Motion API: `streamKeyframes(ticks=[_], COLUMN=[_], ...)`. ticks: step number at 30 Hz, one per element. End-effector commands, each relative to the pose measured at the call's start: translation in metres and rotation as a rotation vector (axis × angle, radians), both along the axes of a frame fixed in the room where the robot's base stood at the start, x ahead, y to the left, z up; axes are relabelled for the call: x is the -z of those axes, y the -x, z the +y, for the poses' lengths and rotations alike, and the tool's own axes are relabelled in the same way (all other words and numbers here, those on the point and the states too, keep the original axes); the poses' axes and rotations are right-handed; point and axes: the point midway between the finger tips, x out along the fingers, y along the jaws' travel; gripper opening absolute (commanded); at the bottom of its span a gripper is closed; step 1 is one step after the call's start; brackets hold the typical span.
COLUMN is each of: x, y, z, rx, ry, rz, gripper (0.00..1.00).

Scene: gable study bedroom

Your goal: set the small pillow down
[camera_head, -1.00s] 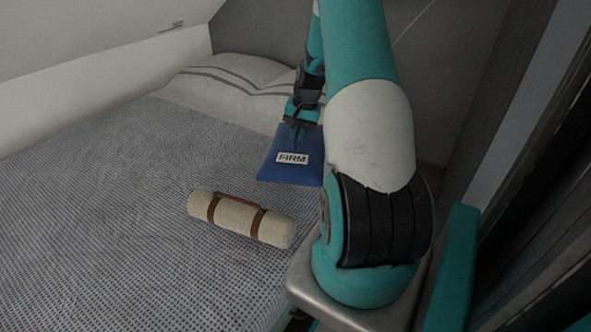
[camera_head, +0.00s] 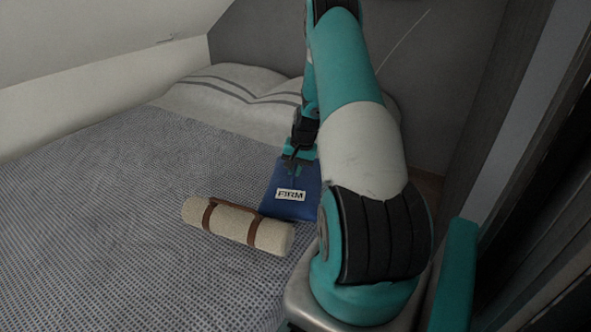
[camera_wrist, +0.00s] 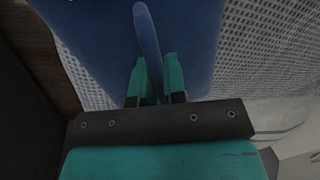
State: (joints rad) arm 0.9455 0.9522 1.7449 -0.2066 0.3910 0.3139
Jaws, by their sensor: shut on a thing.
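The small pillow (camera_head: 284,208) is blue with a white label reading "FIRM". In the head view it hangs below my gripper (camera_head: 299,162), just behind the rolled blanket, and my arm hides its right side. In the wrist view my gripper (camera_wrist: 158,85) is shut on a pinched ridge of the pillow (camera_wrist: 95,30). The pillow is over or on the bed's blue-grey woven cover (camera_head: 120,220); I cannot tell whether it touches it.
A cream rolled blanket (camera_head: 230,222) with brown straps lies on the bed in front of the pillow. White striped bed pillows (camera_head: 235,85) are at the bed's head. The cover to the left is clear. A dark wall and panels stand at the right.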

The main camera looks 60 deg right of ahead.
Motion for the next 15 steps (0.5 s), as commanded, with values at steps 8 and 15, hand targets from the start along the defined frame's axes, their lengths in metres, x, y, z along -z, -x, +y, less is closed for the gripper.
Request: streamKeyframes(ticks=[8, 15], x=[0.0025, 0.0005], y=[0.0000, 0.0000], z=[0.0001, 0.0000], rx=[0.000, 0.000], ry=[0.000, 0.000], rz=[0.000, 0.000], gripper=[0.37, 0.37])
